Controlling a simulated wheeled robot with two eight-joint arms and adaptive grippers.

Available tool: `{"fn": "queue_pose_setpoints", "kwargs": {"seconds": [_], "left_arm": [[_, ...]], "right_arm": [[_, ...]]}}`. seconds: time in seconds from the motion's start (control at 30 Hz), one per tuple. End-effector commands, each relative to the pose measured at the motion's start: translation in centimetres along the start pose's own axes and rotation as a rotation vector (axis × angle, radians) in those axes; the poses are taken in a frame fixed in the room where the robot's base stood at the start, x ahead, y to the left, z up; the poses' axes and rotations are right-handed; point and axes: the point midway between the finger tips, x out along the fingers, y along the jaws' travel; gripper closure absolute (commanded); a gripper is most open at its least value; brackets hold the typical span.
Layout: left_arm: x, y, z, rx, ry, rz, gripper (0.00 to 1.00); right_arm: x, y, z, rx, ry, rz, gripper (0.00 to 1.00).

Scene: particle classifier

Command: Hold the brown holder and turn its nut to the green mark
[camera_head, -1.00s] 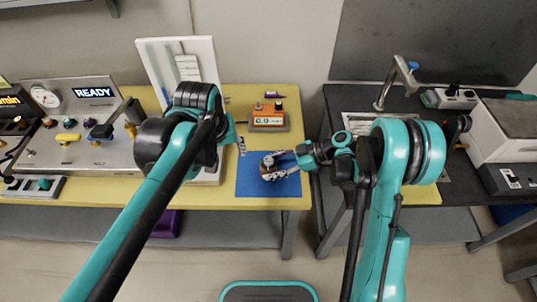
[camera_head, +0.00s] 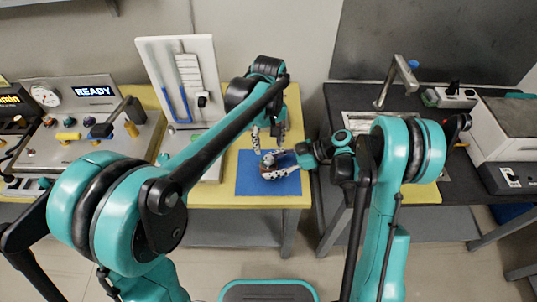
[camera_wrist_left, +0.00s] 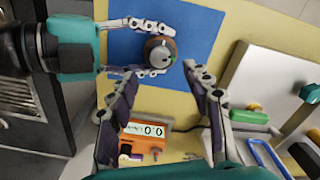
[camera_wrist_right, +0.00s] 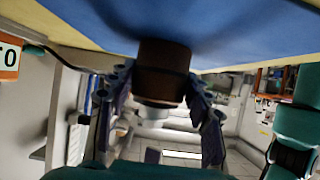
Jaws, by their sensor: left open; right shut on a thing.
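The brown holder (camera_head: 266,174) stands on the blue mat (camera_head: 285,188). In the left wrist view the round holder (camera_wrist_left: 172,43) is seen from above, with a silver nut (camera_wrist_left: 159,55) on top and a small green spot at its rim. My right gripper (camera_head: 272,168) is shut on the holder from the right; its fingers flank the brown body (camera_wrist_right: 163,68) in the right wrist view. My left gripper (camera_head: 269,148) is open and empty above and behind the holder, its fingers pointing toward it. The nut's exact pointing is too small to tell.
A dark sink counter (camera_head: 425,125) lies right.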

Motion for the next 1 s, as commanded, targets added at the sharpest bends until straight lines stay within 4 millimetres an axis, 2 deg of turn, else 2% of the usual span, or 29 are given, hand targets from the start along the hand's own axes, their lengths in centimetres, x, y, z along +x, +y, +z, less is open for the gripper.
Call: {"fn": "queue_pose_setpoints", "kwargs": {"seconds": [0.1, 0.3, 0.43, 0.7, 0.73, 0.77, 0.9, 1.0], "left_arm": [[2.5, 0.0, 0.0, 0.0, 0.0, 0.0, 0.5], [5.3, 0.0, 0.0, 0.0, 0.001, 0.0, 0.5], [6.1, 0.0, 0.0, 0.001, 0.001, 0.0, 0.5], [6.2, 0.0, 0.0, 0.001, 0.001, 0.0, 0.5], [6.2, 0.0, 0.0, 0.001, 0.001, 0.0, 0.53], [6.2, 0.0, 0.0, 0.001, 0.001, 0.0, 0.6], [6.2, 0.0, 0.0, 0.001, 0.001, 0.0, 0.97], [6.2, 0.0, 0.0, 0.001, 0.001, 0.0, 1.0]], "right_arm": [[0.0, -0.1, 0.1, 0.0, -0.003, -0.002, 1.0], [0.0, -0.1, 0.1, 0.0, -0.003, -0.002, 1.0], [0.0, -0.1, 0.1, 0.0, -0.003, -0.002, 1.0], [0.0, -0.1, 0.1, 0.0, -0.003, -0.002, 1.0], [0.0, -0.1, 0.1, 0.0, -0.003, -0.002, 1.0], [0.0, -0.1, 0.1, 0.0, -0.003, -0.002, 1.0], [0.0, -0.1, 0.1, 0.0, -0.003, -0.002, 1.0], [0.0, -0.1, 0.1, 0.0, -0.003, -0.002, 1.0]]}}
